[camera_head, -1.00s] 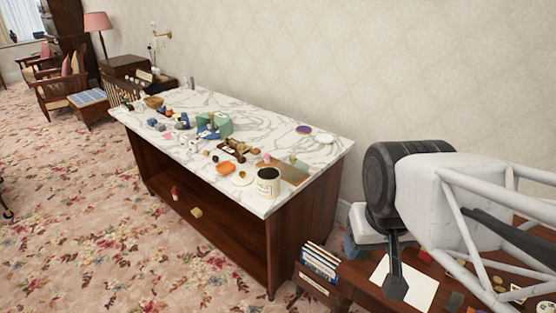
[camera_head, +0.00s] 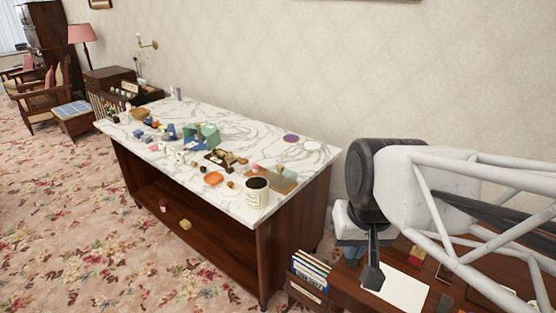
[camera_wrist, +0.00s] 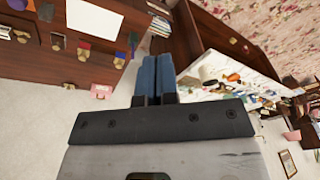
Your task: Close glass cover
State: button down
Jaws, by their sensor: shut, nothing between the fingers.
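I cannot make out a glass cover in either view. My gripper shows in the wrist view with its two blue fingers (camera_wrist: 157,62) pressed together and nothing between them. I cannot tell the exact height above the desk.
Folders (camera_head: 310,268) stand beside the desk. A white sheet (camera_head: 403,287) and small objects lie on it. Flowered carpet (camera_head: 75,220) is open at left.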

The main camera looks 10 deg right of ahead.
jog(key=w+a+f+m+g+y, duration=0.1)
jog(key=w+f+m+y, duration=0.2)
jog(key=w, duration=0.7)
jog(key=w+a+f+m+y, duration=0.1)
jog(key=w+m+y, duration=0.3)
jog(key=w, duration=0.6)
jog(key=w+f+m+g+y, duration=0.1)
jog(key=w+f+m+y, duration=0.2)
jog(key=w, duration=0.6)
jog(key=w+d+f+m+t+y, duration=0.2)
jog(key=w+d+f+m, duration=0.15)
jog(key=w, duration=0.45)
jog(key=w+d+f+m+t+y, duration=0.15)
jog(key=w+f+m, duration=0.25)
jog(key=w, duration=0.4)
jog(key=m+t+y, duration=0.2)
jog(key=m+t, duration=0.3)
jog(key=m, duration=0.1)
send_near(289, 175)
jog(key=s+d+r, duration=0.2)
jog(key=d+r, duration=0.1)
jog(key=d, duration=0.1)
jog(key=shift+a+f+n, duration=0.2)
jog(key=shift+a+n, duration=0.05)
jog(key=shift+a, duration=0.1)
jog(key=x, duration=1.4)
jog(key=shift+w, duration=0.15)
